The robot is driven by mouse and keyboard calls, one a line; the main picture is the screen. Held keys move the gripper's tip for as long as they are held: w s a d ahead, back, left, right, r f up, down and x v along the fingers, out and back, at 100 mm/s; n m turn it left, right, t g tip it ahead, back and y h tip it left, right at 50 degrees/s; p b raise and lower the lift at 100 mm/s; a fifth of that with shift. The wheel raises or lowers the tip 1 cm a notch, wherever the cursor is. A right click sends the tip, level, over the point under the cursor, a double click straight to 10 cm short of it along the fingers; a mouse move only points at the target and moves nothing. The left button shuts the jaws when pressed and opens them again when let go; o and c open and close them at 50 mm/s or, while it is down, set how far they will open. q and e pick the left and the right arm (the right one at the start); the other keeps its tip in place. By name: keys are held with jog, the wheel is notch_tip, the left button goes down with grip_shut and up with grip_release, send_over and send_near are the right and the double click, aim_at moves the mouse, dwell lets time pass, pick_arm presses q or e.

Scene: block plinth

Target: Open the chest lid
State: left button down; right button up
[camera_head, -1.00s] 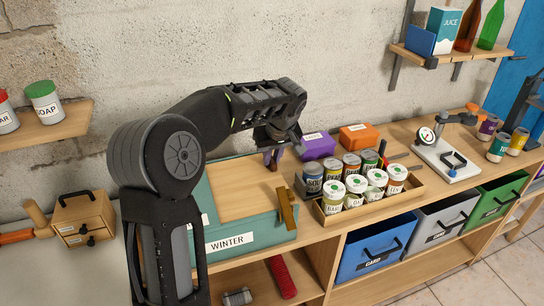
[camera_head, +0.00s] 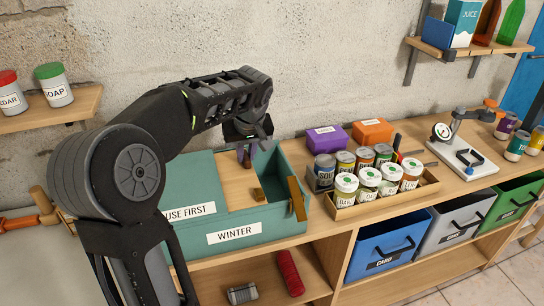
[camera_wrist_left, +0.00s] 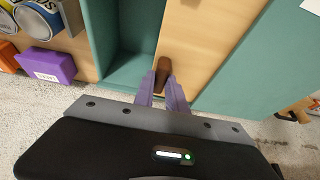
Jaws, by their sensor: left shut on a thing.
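The chest is a teal box with a WINTER label on its front (camera_head: 270,229). Its flat wooden lid (camera_head: 228,172) lies level and covers part of the top. To the right of the lid a gap shows the teal inside of the chest, also seen in the left wrist view (camera_wrist_left: 127,72). My left gripper (camera_head: 245,156) is at the back of the lid, near its right edge. In the left wrist view its fingers (camera_wrist_left: 163,88) are shut on a brown handle (camera_wrist_left: 164,66) on the lid. My right gripper is not in view.
A tray with several cans and jars (camera_head: 390,206) stands right of the chest, with a purple box (camera_head: 324,139) and an orange box (camera_head: 372,133) behind. A teal panel labelled USE FIRST (camera_head: 190,212) lies left of the lid. The wall is close behind.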

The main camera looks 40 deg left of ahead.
aim_at(234, 163)
pick_arm(q)
jog(key=s+a, duration=0.2)
jog(key=shift+s, duration=0.3)
jog(key=c, duration=1.4)
grip_release()
jog(key=shift+d, duration=0.1)
jog(key=shift+o, duration=0.2)
jog(key=v, duration=0.8)
jog(key=shift+b, duration=0.45)
